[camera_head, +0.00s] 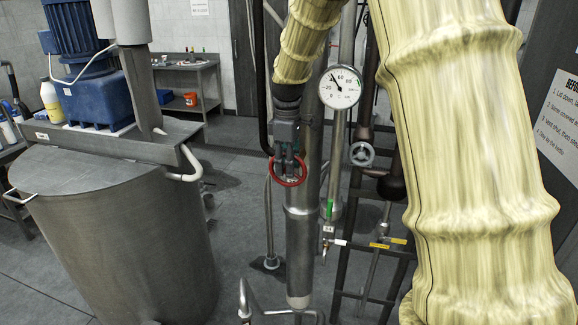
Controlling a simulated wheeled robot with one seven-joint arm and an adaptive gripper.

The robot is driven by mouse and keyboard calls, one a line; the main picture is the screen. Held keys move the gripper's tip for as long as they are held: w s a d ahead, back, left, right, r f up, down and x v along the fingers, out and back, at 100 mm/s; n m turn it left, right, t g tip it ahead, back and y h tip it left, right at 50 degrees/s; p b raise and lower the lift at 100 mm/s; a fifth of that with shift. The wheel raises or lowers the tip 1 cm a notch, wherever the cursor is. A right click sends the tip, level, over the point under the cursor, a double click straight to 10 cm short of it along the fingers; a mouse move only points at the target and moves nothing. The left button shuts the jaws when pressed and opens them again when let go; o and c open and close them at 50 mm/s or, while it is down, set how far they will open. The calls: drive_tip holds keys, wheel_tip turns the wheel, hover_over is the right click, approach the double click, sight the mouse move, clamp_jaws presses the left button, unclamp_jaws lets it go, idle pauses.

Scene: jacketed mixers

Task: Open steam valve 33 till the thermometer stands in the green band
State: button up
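A round white thermometer dial (340,87) faces me on a pipe right of centre. Its black needle points to the upper left, short of the 60 mark; the green band is too small to make out surely. A red handwheel (288,183) sits on the pipework below and left of the dial. My gripper (289,167) points down at this wheel, its fingers at the rim and hub. I cannot tell whether they are closed on it. A grey handwheel (362,154) is to the right. I cannot read the number 33 on either wheel.
A large steel vessel (130,235) with a blue motor (85,75) stands at left. Yellow-handled levers (385,243) and thin pipes are low right of centre. A bench (185,66) with an orange bucket (190,99) is behind. My yellow-sleeved arm hides much of the right side.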

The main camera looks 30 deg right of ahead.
drive_tip(key=shift+f+p, duration=0.4)
drive_tip(key=shift+f, duration=0.85)
clamp_jaws()
